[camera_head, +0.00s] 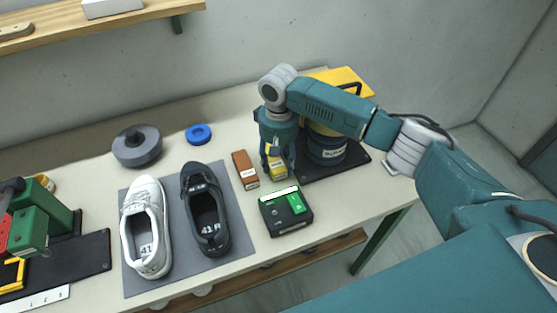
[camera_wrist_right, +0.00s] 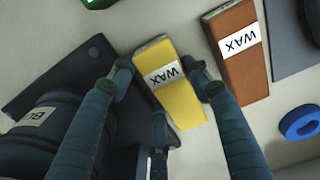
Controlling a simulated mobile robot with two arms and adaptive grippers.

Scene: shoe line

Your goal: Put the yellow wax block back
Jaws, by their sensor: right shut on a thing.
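The yellow wax block (camera_head: 278,171) is at the tip of my right gripper (camera_head: 276,160), just right of the brown wax block (camera_head: 245,169). In the right wrist view the yellow block (camera_wrist_right: 178,98), labelled WAX, lies between the fingers of my right gripper (camera_wrist_right: 163,73), which is shut on it. The brown block (camera_wrist_right: 241,55) is beside it, a small gap apart. I cannot tell whether the yellow block touches the table. My left gripper is not in view.
A dark buffing machine (camera_head: 326,150) with a yellow top stands close right of the gripper. A black box with a green part (camera_head: 285,211) lies in front. White (camera_head: 146,226) and black (camera_head: 205,212) shoes lie on a grey mat (camera_head: 178,272). A blue ring (camera_head: 199,134) lies behind.

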